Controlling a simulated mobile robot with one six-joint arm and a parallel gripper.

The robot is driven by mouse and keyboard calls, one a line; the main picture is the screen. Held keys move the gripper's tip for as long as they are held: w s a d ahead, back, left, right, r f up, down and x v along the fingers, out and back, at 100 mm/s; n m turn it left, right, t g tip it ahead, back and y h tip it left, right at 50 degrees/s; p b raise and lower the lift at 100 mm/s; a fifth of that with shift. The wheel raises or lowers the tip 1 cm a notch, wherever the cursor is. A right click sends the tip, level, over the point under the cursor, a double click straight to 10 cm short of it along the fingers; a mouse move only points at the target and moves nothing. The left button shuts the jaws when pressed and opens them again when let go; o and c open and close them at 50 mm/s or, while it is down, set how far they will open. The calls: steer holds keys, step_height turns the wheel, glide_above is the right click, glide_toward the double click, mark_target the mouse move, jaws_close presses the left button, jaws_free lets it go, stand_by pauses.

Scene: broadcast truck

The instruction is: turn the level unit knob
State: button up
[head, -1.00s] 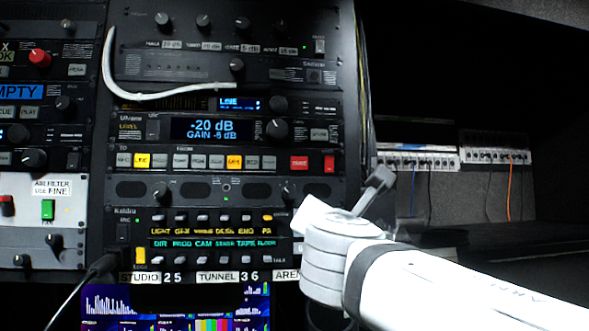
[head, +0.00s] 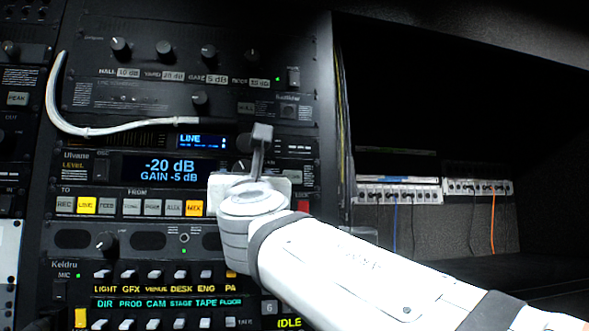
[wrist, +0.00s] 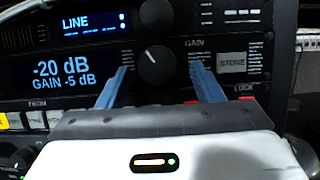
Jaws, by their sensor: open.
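The level unit (head: 75,167) is a black rack panel. Its blue display (head: 160,167) reads -20 dB, GAIN -5 dB, and shows in the wrist view too (wrist: 68,74). The level unit knob (wrist: 157,60) is round and black with a pale pointer line, labelled GAIN at its right. In the head view it is mostly hidden behind my arm. My gripper (wrist: 160,68) is open, with one blue finger to the left of the knob and one to the right. The jaws look empty, with gaps beside the knob. I cannot tell whether the fingertips reach its depth.
A STORE button (wrist: 233,62) sits right of the right finger. Another knob (wrist: 157,14) is on the LINE unit just above. A white cable (head: 60,110) loops across the upper rack. A row of lit buttons (head: 130,206) runs below.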

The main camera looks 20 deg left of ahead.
steer(key=shift+w+a+r, duration=0.25)
steer(key=shift+w, duration=0.05)
steer(key=c, duration=0.9)
steer(key=shift+d, duration=0.1)
steer(key=shift+c, duration=0.3)
steer(key=shift+s, duration=0.1)
steer(key=shift+r, duration=0.1)
steer(key=shift+r+m, duration=0.1)
steer(key=shift+m, duration=0.5)
